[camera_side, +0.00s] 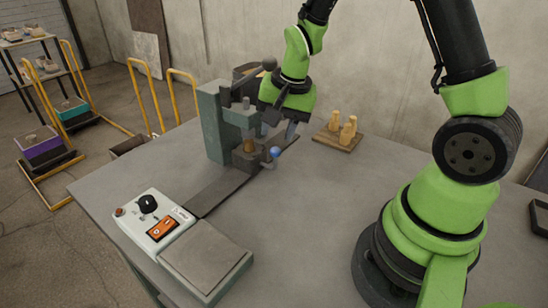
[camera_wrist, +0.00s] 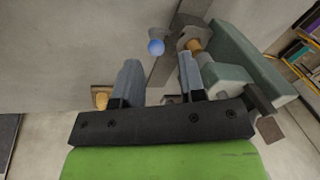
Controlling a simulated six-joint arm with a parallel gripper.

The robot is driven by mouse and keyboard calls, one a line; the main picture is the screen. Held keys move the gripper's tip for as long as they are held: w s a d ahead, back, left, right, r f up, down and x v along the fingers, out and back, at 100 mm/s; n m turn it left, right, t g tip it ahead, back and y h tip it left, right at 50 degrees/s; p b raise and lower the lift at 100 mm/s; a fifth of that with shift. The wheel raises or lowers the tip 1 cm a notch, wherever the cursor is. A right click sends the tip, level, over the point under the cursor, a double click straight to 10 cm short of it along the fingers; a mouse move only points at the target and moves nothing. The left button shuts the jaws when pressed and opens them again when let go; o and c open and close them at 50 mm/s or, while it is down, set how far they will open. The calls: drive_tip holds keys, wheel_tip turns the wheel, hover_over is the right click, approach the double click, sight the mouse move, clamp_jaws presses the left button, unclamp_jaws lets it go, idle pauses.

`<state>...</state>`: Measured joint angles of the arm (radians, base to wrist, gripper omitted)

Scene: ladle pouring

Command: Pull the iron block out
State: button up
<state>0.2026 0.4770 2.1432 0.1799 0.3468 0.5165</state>
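A grey-green press (camera_side: 212,125) stands on the table, with a brass-coloured piece (camera_side: 249,147) at its base. A blue ball knob (camera_side: 275,152) sticks out at the press's front right, below my gripper. A dark grey block-like part (camera_wrist: 186,33) lies beside the knob (camera_wrist: 156,47) in the wrist view; I cannot tell for certain that it is the iron block. My gripper (camera_side: 284,130) is near the press's right side. In the wrist view my gripper (camera_wrist: 157,64) is open, its two fingers apart, with the knob just beyond the fingertips. Nothing shows between the fingers.
A wooden board (camera_side: 337,143) with several brass-coloured pieces lies right of the press. A control box (camera_side: 158,220) with a black knob and a flat plate (camera_side: 206,260) are at the table's front. The press lever (camera_side: 255,72) rises close to my gripper. The middle right of the table is clear.

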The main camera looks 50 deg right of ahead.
sight(275, 153)
drive_tip(key=d+f+m, duration=0.1)
drive_tip(key=w+d+f+m, duration=0.1)
drive_tip(key=f+m, duration=0.1)
drive_tip(key=shift+w+d+m+g, duration=0.2)
drive_tip(key=shift+d+m+g, duration=0.1)
drive_tip(key=shift+d, duration=0.05)
drive_tip(key=shift+w+d+f, duration=0.1)
drive_tip(key=shift+f, duration=0.2)
drive_tip(key=shift+w+f, duration=0.25)
drive_tip(key=shift+f, duration=0.9)
drive_tip(key=shift+w+f, duration=0.2)
drive_tip(key=shift+f, duration=0.95)
drive_tip(key=shift+w+f, duration=0.25)
drive_tip(key=shift+f, duration=0.9)
